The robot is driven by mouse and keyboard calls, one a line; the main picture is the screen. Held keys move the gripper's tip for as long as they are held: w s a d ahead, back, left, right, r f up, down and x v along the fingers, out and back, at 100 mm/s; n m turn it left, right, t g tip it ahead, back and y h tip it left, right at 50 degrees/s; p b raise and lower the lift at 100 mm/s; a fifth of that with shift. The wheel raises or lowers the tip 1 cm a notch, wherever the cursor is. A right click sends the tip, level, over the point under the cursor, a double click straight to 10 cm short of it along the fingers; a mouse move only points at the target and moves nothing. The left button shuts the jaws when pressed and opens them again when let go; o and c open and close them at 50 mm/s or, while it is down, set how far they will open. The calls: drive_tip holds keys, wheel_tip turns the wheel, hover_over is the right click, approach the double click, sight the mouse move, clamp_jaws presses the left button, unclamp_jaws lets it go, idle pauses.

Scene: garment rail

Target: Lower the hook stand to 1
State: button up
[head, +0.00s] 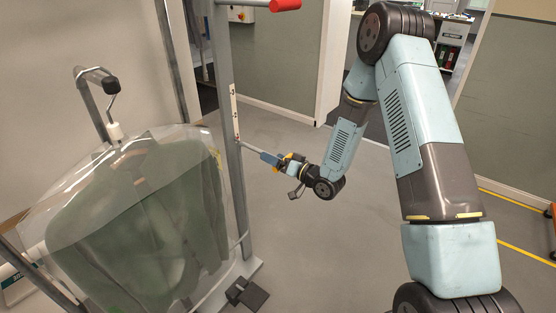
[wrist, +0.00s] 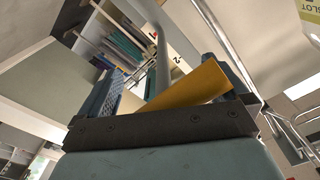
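The hook stand's upright grey post (head: 237,170) stands left of centre in the head view, with a white marked strip (head: 233,104) on it. A thin grey lever (head: 248,147) sticks out from the post toward my gripper (head: 268,158). In the wrist view the grey lever (wrist: 161,60) runs between the blue fingers of my gripper (wrist: 165,85), with room on both sides. The fingers look apart. A yellow piece (wrist: 190,92) crosses in front of the right finger. Part of the strip, with the digit 2 (wrist: 178,58), shows beyond. The post's setting is too small to read.
A green garment in a clear bag (head: 140,220) hangs at the left under a dark hook (head: 112,87). A red-ended bar (head: 284,5) juts out at the top. A black pedal (head: 246,293) sits at the post's foot. The floor (head: 290,260) right of the stand is clear.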

drive_tip(key=shift+s+f, duration=0.3)
drive_tip(key=shift+f, duration=0.1)
drive_tip(key=v, duration=1.3)
drive_tip(key=shift+d+r, duration=0.25)
drive_tip(key=shift+d, duration=0.1)
drive_tip(key=shift+w, duration=0.1)
